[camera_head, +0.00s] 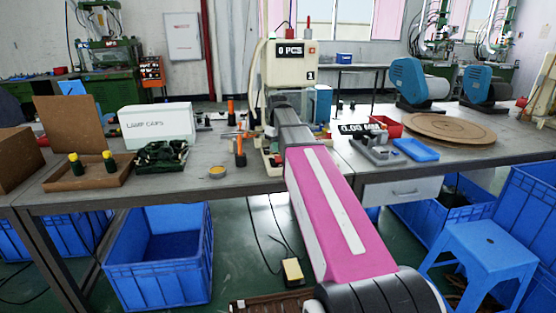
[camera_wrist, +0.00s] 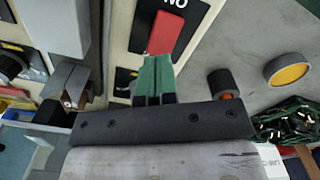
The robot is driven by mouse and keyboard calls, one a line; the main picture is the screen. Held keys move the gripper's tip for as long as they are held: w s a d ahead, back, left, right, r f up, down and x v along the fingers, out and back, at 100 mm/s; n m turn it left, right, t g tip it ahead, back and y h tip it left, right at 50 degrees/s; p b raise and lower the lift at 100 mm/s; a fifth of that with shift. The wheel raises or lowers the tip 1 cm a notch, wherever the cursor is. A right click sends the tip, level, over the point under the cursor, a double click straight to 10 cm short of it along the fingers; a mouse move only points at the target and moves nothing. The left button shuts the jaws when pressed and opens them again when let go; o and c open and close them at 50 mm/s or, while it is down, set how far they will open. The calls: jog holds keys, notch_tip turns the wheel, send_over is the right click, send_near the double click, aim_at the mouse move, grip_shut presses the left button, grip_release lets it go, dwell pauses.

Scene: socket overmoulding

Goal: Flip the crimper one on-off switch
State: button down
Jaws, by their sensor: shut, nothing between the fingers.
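Crimper one (camera_head: 291,68) is the beige machine on the bench in the head view, with a "0 PCS" display and a "1" label. In the wrist view its beige panel carries a red on-off switch (camera_wrist: 166,32) beside lettering, with black plates around it. My gripper (camera_wrist: 158,64) has green fingers that are shut together and empty. Their tips are right at the lower end of the red switch and overlap it in the picture; I cannot tell whether they touch it. In the head view my arm hides the gripper and the switch.
An orange-handled tool (camera_head: 240,150) stands close by. A blue tray (camera_head: 416,150) and a round wooden board (camera_head: 436,128) lie to the right.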

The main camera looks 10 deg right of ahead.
aim_at(278, 156)
jog(key=shift+f, duration=1.3)
dwell(0.7)
jog(key=shift+r, duration=3.55)
